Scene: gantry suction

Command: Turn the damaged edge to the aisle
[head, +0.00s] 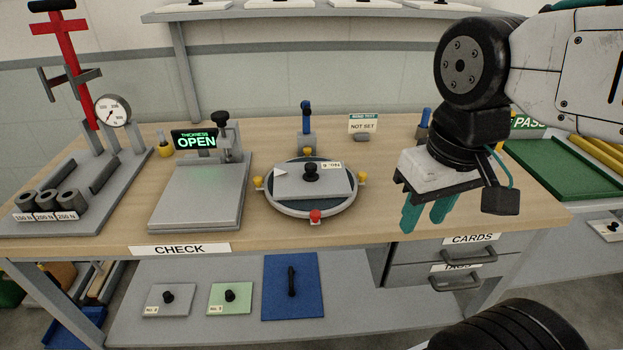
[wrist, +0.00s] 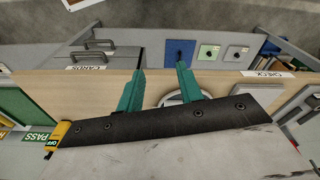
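A round turntable (head: 290,209) stands on the bench with a grey square plate (head: 335,187) on it. The plate has a black knob (head: 311,172), an upside-down tag at its back right and a pale triangular mark (head: 281,173) at its left. I cannot tell which edge is damaged. A red knob (head: 315,215) is on the turntable's front rim; yellow knobs are at its left, right and back. My gripper (head: 424,222) is open and empty, right of the turntable near the bench's front edge. In the wrist view its teal fingers (wrist: 160,72) partly hide the turntable.
A "NOT SET" sign (head: 363,124) and a blue-handled post (head: 306,120) are behind. A green PASS tray (head: 560,170) is at right. Drawers (head: 410,275) lie below my gripper.

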